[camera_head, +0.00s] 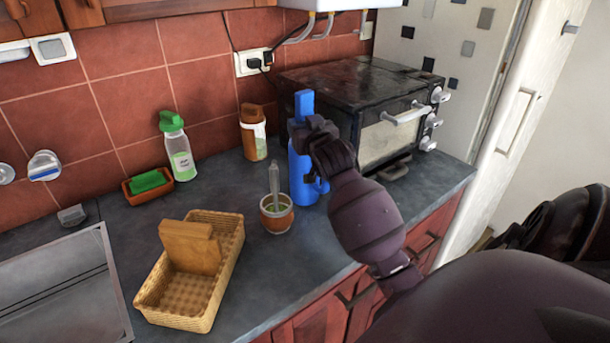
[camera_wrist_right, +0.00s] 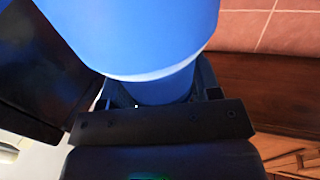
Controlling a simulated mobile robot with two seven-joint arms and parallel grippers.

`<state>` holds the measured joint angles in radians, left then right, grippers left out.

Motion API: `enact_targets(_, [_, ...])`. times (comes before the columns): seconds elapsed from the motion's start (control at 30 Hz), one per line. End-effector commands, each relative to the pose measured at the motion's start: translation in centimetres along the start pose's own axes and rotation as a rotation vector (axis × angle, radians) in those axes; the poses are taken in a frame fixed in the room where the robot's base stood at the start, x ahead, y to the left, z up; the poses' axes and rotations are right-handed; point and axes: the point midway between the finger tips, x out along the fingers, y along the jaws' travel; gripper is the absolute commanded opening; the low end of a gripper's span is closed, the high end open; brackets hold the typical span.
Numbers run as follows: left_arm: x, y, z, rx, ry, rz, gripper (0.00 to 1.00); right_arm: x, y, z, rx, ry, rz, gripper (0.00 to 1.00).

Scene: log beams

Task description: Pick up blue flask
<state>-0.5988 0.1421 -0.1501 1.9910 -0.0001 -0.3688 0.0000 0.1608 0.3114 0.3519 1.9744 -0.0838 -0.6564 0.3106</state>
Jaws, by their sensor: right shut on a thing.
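The blue flask (camera_head: 303,172) stands upright on the dark countertop, in front of the black oven's left side. My right gripper (camera_head: 312,137) is shut on the upper part of the flask, just below its cap. In the right wrist view the flask (camera_wrist_right: 150,35) fills the top middle, and my right gripper (camera_wrist_right: 160,95) has a finger on each side of it. The gripper hides part of the flask in the head view. My left gripper is not in view.
A cup with a metal straw (camera_head: 277,215) stands close to the flask's left. A wicker basket (camera_head: 226,262), a brown-and-white jar (camera_head: 253,135), a green-capped bottle (camera_head: 180,160) and a green sponge in a dish (camera_head: 147,184) are further left. The black oven (camera_head: 340,85) stands right behind.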

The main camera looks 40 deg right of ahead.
Motion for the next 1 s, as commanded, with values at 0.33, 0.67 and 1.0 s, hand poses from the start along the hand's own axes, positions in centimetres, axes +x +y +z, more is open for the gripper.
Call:
enact_targets(0.33, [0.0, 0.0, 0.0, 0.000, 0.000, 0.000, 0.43, 0.0, 0.0, -0.1, 0.000, 0.003, 0.000, 0.00])
enact_targets(0.67, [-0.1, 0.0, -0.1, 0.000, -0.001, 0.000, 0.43, 0.0, 0.0, -1.0, 0.000, 0.005, 0.000, 0.00])
enact_targets(1.0, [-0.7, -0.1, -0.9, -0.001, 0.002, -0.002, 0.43, 0.0, 0.0, -8.0, 0.001, 0.011, 0.000, 0.00])
